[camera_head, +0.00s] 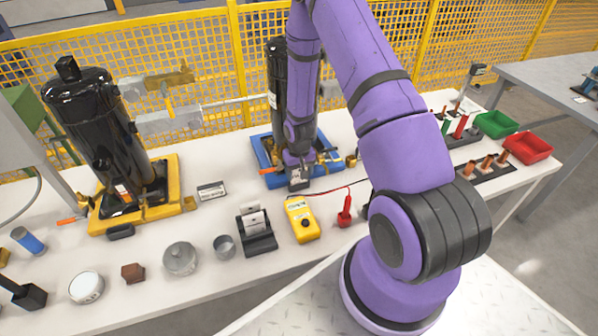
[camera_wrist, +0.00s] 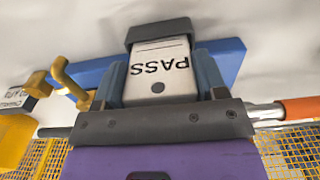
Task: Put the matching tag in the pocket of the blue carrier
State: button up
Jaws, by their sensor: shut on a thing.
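My gripper (camera_head: 298,168) is shut on a white tag marked PASS (camera_wrist: 158,77); in the wrist view the text is upside down. The grey-blue fingers of my gripper (camera_wrist: 160,80) sit on both sides of the tag. The tag's far end meets a dark pocket (camera_wrist: 158,33) at the edge of the blue carrier (camera_wrist: 228,58); how deep it sits cannot be told. In the head view the blue carrier (camera_head: 265,172) bears a black compressor (camera_head: 277,90), partly hidden by my arm.
A yellow carrier (camera_head: 178,200) with another black compressor (camera_head: 90,120) stands left. A dark rack (camera_head: 258,243) with white tags, a yellow meter (camera_head: 302,222) and a red probe (camera_head: 345,215) lie in front. Green (camera_head: 495,124) and red bins (camera_head: 528,148) stand right.

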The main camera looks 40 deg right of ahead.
jog(key=shift+f, duration=0.6)
jog(key=o, duration=1)
jog(key=shift+a, duration=0.1)
jog(key=c, duration=0.4)
jog(key=shift+r, duration=0.15)
jog(key=shift+r, duration=3.35)
